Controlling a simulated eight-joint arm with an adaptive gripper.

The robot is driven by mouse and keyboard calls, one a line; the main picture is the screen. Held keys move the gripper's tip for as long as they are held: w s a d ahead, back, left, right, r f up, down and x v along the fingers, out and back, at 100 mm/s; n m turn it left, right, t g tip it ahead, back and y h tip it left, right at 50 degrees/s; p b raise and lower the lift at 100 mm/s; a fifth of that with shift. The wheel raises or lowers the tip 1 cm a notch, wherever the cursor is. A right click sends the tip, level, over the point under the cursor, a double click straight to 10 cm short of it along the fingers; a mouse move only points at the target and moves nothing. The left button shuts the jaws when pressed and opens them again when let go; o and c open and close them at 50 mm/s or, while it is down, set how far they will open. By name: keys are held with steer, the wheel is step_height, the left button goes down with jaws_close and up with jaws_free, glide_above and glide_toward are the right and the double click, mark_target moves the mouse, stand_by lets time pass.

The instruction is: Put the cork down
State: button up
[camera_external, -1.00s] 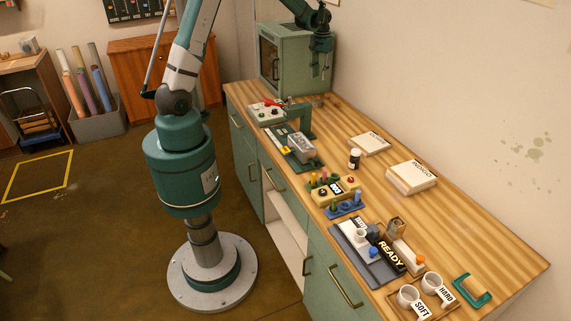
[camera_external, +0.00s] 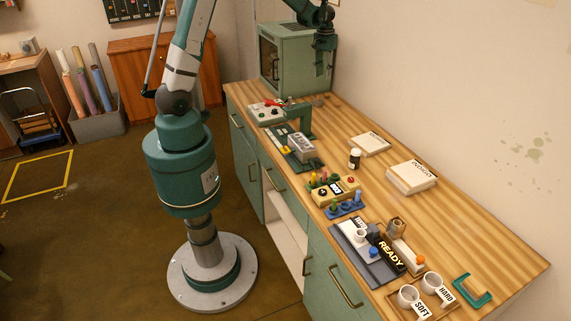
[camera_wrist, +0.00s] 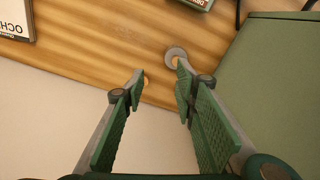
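My gripper (camera_wrist: 160,76) is open in the wrist view, its two green padded fingers apart with nothing between them. A small tan round thing, perhaps the cork (camera_wrist: 146,83), shows on the wood just beside the left fingertip. A grey ring-shaped piece (camera_wrist: 176,57) lies close to the right fingertip. In the outside view my gripper (camera_external: 325,45) hangs at the far end of the bench, in front of the green cabinet's right side. Small items (camera_external: 318,101) stand on the bench below it, too small to identify.
The green cabinet (camera_external: 291,60) stands close to my gripper at the bench's far end. White-labelled blocks (camera_external: 411,178) lie along the wall side. The bench's right edge is mostly clear.

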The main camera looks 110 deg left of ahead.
steer(key=w+d+r+m+t, duration=0.15)
steer(key=w+d+r, duration=0.3)
steer(key=d, duration=0.75)
steer(key=w+d+r+m+y, duration=0.15)
steer(key=w+d+r, duration=0.3)
steer(key=d, duration=0.65)
steer(key=w+d+r+m+t, duration=0.1)
steer(key=w+d+r+m, duration=0.35)
steer(key=d, duration=0.75)
steer(key=s+d+m+t, duration=0.1)
steer(key=s+d, duration=0.3)
steer(key=d, duration=0.7)
steer(key=s+d+r+m+t+h, duration=0.1)
steer(key=s+d, duration=0.4)
steer(key=d, duration=0.7)
steer(key=s+d+m+t+h, duration=0.1)
steer(key=s+d+m+t, duration=0.1)
steer(key=d, duration=1)
steer(key=shift+s+r+m, duration=0.3)
steer(key=shift+s+m, duration=0.45)
steer(key=shift+s, duration=0.4)
steer(key=shift+f+t, duration=0.1)
steer(key=shift+t, duration=0.15)
step_height(320, 180, down, 7)
steer(key=b, duration=0.6)
steer(key=shift+r+b, duration=0.2)
steer(key=shift+b, duration=0.15)
